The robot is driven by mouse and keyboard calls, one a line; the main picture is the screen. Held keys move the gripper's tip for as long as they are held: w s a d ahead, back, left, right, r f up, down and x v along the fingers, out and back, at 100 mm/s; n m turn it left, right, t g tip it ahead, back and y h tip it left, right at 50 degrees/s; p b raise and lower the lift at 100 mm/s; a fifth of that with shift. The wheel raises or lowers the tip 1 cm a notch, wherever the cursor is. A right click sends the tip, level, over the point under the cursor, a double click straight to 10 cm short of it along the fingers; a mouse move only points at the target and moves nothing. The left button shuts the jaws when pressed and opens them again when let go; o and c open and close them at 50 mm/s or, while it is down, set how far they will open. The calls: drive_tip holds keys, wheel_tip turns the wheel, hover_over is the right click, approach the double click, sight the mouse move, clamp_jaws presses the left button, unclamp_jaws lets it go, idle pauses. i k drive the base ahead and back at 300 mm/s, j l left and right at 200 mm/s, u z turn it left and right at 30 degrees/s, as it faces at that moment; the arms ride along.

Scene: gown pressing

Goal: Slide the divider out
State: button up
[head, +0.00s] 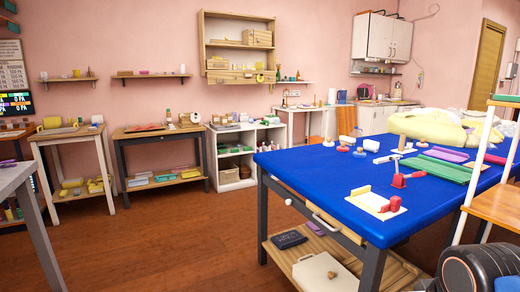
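No part in this view can be picked out for sure as the divider. On the near end of the blue-topped table (300,170) lies a white board (372,208) with a yellow strip and a red block on it. My gripper is not in view.
The table also bears a red-based tool (399,180), green trays (437,168) and a yellow cloth heap (432,129). A shelf beneath holds a dark book (288,239) and a white board (318,272). Side tables and shelves line the wall. The brown floor (170,245) is open at left-centre.

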sight(259, 66)
drive_tip(key=i+j+u, duration=0.45)
drive_tip(key=i+u, duration=0.55)
drive_tip(key=i, duration=1.05)
drive_tip(key=i+j+z, duration=0.1)
drive_tip(key=i, duration=0.7)
drive_tip(key=i+z, duration=0.2)
drive_tip(key=i, duration=0.65)
drive_tip(key=i+j+z, duration=0.25)
drive_tip(key=i, duration=0.65)
drive_tip(key=i+l+z, duration=0.2)
drive_tip(key=i+z, duration=0.25)
drive_tip(key=i, duration=0.4)
drive_tip(key=i+j+z, duration=0.1)
drive_tip(key=i+z, duration=0.35)
drive_tip(key=i, duration=0.45)
